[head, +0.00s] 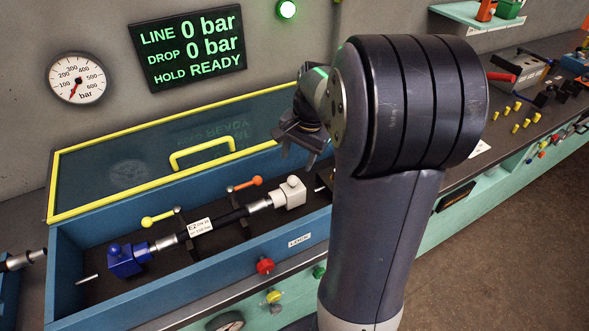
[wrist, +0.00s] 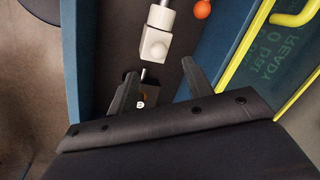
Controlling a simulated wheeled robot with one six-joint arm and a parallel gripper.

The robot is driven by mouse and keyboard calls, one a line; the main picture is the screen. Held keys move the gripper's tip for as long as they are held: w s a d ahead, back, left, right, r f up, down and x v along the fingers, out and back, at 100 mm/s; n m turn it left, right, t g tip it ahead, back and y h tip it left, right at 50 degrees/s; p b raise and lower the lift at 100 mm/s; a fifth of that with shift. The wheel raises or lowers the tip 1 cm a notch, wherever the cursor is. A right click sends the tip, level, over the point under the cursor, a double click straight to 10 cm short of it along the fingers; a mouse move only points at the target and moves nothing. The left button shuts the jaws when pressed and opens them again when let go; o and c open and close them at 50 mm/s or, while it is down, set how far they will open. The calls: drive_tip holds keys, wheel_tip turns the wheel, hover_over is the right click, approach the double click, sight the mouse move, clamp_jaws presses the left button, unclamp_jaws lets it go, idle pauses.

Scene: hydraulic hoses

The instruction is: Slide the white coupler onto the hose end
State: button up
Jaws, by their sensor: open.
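The white coupler (head: 290,193) is a blocky piece with a round knob on top, at the right end of the black hose (head: 231,217) in the blue trough. It meets the silver hose end (head: 259,206); I cannot tell how far it is on. The wrist view shows the white coupler (wrist: 156,38) just ahead of my fingertips. My gripper (wrist: 159,68) is open and empty, its two dark fingers spread. In the head view my gripper (head: 298,154) hangs above the trough's back right part, apart from the coupler. My arm hides the trough's right end.
A blue coupler (head: 127,259) sits at the hose's left end. Clamps with a yellow handle (head: 157,220) and an orange handle (head: 245,184) stand along the hose. A yellow-framed clear lid (head: 120,177) stands open behind. A metal pin (wrist: 146,73) lies between my fingers' view.

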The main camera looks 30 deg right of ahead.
sight(294, 177)
drive_tip(key=shift+s+d+r, duration=0.1)
drive_tip(key=shift+r, duration=0.55)
drive_tip(key=shift+s+d+r, duration=0.1)
drive_tip(key=shift+r, duration=0.5)
drive_tip(key=f, duration=0.3)
drive_tip(key=w+f, duration=0.1)
drive_tip(key=f, duration=0.2)
drive_tip(key=a+f+p, duration=0.1)
drive_tip(key=f, duration=0.3)
drive_tip(key=shift+w+a+f, duration=0.1)
drive_tip(key=shift+w, duration=0.2)
drive_tip(key=shift+w+d+f, duration=0.1)
drive_tip(key=shift+d+f, duration=0.15)
drive_tip(key=shift+d, duration=1.1)
drive_tip(key=shift+a, duration=0.1)
